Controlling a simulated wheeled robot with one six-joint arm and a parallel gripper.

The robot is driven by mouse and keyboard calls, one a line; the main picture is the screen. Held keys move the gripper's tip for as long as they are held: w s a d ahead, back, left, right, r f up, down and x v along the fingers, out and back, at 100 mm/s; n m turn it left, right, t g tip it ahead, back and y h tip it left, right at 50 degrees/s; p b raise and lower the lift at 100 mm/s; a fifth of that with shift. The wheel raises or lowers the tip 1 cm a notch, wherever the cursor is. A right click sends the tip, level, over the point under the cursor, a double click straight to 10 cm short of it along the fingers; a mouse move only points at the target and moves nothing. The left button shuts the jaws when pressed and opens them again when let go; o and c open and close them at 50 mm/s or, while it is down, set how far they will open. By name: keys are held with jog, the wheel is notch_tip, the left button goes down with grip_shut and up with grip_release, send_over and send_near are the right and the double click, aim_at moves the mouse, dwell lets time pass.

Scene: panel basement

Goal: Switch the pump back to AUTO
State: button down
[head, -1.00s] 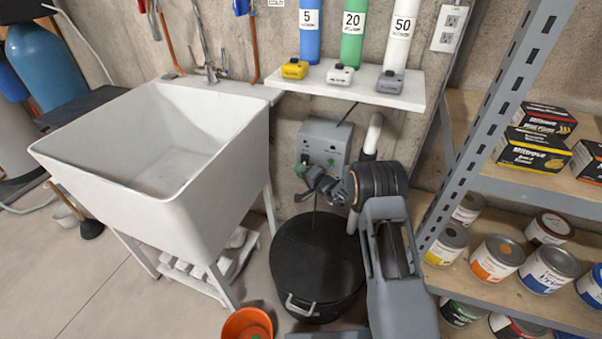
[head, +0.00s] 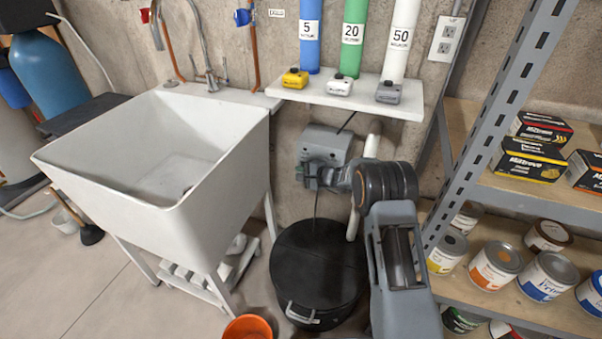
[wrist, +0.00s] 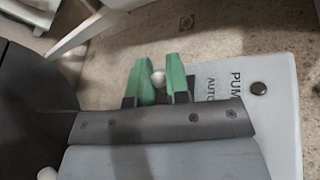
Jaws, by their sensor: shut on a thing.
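The grey pump control box (head: 330,140) is on the concrete wall below the white shelf. In the wrist view its panel (wrist: 272,82) shows the printed words "PUMP" and "AUTO", turned sideways; other lettering is hidden. My gripper is shut on this knob, in front of the panel. In the head view my gripper (head: 308,174) is at the lower left of the box, and my wrist covers part of it. I cannot tell the switch's position.
A black lidded bin (head: 318,262) stands below the box. A white utility sink (head: 150,160) is to the left and a metal shelf rack (head: 500,115) with cans and boxes to the right. A white pipe (head: 366,180) runs close behind my wrist. An orange bucket (head: 248,328) is in front.

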dwell(0.5)
jog(key=c, duration=1.5)
grip_release()
jog(key=shift+o, duration=0.2)
jog(key=p+v, duration=0.1)
jog(key=v, duration=1.2)
jog(key=shift+s+d+r, duration=0.15)
jog(key=shift+d+r, duration=0.05)
jog(key=shift+d, duration=0.15)
